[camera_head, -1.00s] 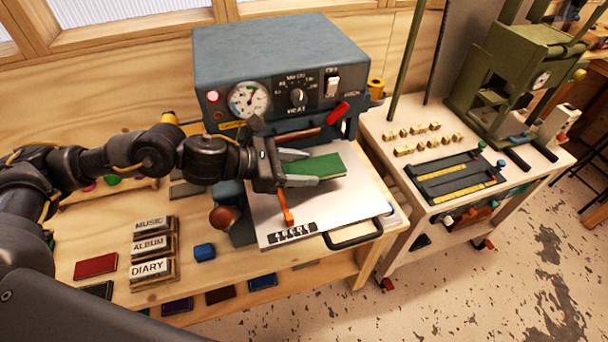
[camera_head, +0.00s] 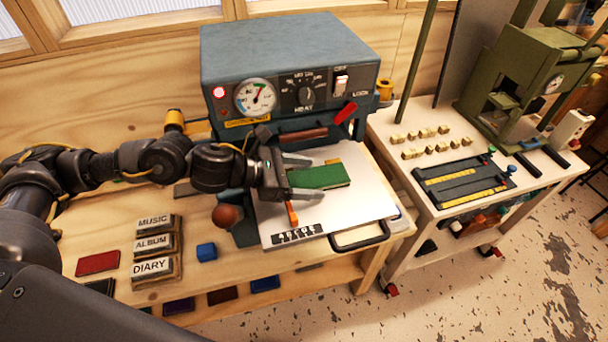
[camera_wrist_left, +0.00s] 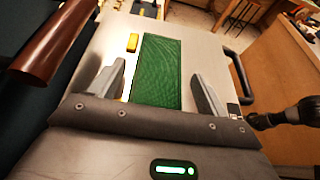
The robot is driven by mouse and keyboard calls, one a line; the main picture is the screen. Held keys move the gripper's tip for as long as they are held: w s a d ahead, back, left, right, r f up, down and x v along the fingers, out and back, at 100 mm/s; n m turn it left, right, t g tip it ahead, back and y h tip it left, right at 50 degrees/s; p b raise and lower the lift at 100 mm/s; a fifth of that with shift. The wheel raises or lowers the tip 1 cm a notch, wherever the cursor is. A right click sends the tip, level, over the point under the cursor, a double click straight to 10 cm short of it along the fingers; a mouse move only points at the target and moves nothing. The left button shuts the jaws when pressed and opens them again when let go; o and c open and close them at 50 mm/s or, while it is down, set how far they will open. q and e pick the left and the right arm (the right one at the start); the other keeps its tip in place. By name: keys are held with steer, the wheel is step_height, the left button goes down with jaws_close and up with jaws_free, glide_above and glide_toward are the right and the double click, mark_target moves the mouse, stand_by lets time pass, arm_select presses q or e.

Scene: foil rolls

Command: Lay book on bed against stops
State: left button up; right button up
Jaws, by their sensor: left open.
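The green book (camera_head: 322,176) lies flat on the pale plate-like bed (camera_head: 368,203) of the hot press. My left gripper (camera_head: 312,178) is open around the book. In the left wrist view, the book (camera_wrist_left: 157,72) lies between the spread fingers, with a gap on each side. A small brass stop (camera_wrist_left: 132,42) sits beside the book's far left corner. Another yellow edge shows near the left finger, partly hidden, and I cannot tell whether the book touches it. My right gripper is not in view.
The blue-grey press body (camera_head: 290,60) stands behind the bed, with a red-brown handle (camera_head: 303,134) close above my gripper. A cart with brass type (camera_head: 425,140) stands at right.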

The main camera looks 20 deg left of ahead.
arm_select(q)
steer(key=shift+r, duration=0.1)
steer(key=shift+a, duration=0.25)
steer(key=b+v, duration=0.3)
steer(key=v, duration=0.7)
steer(key=shift+s+a+r+b, duration=0.15)
steer(key=shift+s+a+b, duration=0.05)
steer(key=shift+s+b, duration=0.1)
steer(key=shift+s+a+r, duration=0.2)
steer(key=shift+a+r, duration=0.1)
steer(key=shift+a, duration=0.05)
